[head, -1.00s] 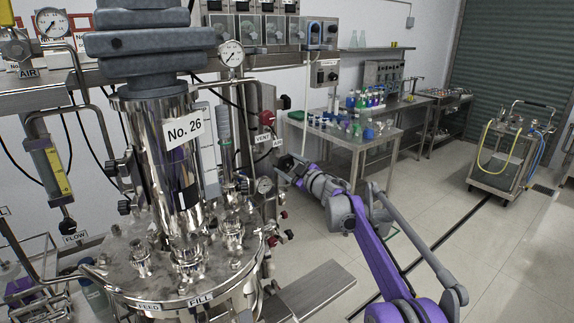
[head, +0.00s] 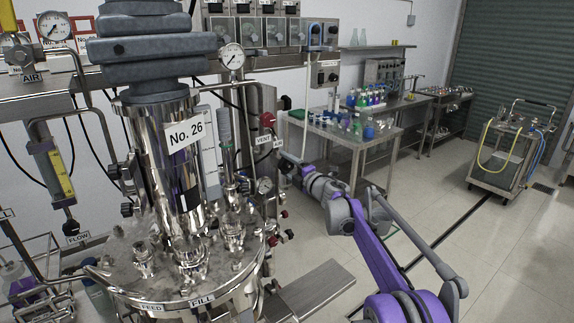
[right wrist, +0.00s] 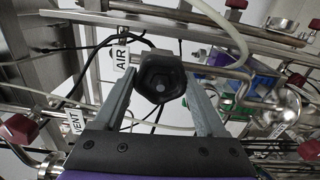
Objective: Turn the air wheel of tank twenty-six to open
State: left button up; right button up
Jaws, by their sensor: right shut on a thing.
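Tank No. 26 (head: 172,170) is a polished steel vessel at the left of the head view, with its number on a white label (head: 185,134). In the right wrist view the black air wheel (right wrist: 160,78) sits beside a white AIR tag (right wrist: 121,60). My right gripper (right wrist: 160,92) has one finger on each side of the wheel and is shut on it. In the head view my right gripper (head: 288,165) reaches in just right of the tank, and its fingertips and the wheel are hard to make out. My left gripper is not in view.
A red knob (head: 267,120) by a VENT tag (head: 263,138) is just above my right gripper. Red knobs (right wrist: 18,129) and pipes surround the wheel closely. A bench with bottles (head: 345,140) stands behind.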

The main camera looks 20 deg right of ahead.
jog(key=n, duration=0.3)
jog(key=shift+n+p, duration=0.35)
jog(key=shift+n, duration=0.05)
jog(key=n, duration=0.3)
jog(key=shift+p, duration=0.35)
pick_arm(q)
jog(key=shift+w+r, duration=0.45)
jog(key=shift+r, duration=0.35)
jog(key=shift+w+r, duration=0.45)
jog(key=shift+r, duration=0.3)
pick_arm(e)
jog(key=shift+f+n, duration=0.1)
jog(key=shift+n, duration=2.1)
jog(key=o, duration=1.3)
jog(key=shift+d, duration=0.1)
